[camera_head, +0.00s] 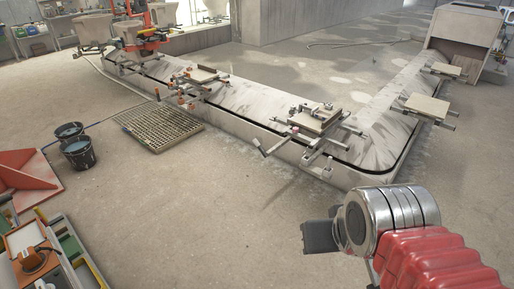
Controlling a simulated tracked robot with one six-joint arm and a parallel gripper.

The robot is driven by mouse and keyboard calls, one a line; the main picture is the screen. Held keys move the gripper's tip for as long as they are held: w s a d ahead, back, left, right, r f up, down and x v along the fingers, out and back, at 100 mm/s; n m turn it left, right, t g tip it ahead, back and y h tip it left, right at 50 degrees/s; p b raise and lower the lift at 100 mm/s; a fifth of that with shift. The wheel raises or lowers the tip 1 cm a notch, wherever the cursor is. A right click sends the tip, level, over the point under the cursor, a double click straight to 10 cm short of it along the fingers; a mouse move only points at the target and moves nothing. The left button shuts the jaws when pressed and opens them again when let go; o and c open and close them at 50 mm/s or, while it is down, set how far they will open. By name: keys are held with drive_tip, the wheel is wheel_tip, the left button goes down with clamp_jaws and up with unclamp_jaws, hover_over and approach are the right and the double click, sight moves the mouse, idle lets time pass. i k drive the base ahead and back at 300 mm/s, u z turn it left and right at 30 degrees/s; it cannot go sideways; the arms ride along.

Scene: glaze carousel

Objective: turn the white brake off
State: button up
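A carousel track (225,115) with pale, stained sides runs across the middle and bends right. The nearest carriage (318,120) stands on it, with a flat board and several metal arms. A pale lever (272,147) with a light handle sticks out from its near left side, over the floor; I cannot tell for sure that it is the white brake. My gripper (318,237) is at the lower right, in front of the track and well apart from the carriage. Only its dark block shows clearly, so whether its fingers are open is unclear.
Another carriage (198,82) stands further left, and more boards (427,106) stand on the right branch. A floor grate (160,126), two dark buckets (77,151) and a red bin (25,178) are at left. The floor before the near carriage is clear.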

sight(256, 142)
drive_tip(key=z, duration=0.25)
drive_tip(key=i, duration=2.55)
drive_tip(key=u, duration=0.75)
drive_tip(key=i, duration=0.65)
drive_tip(key=u, duration=0.85)
drive_tip(key=i, duration=0.8)
drive_tip(key=u, duration=0.45)
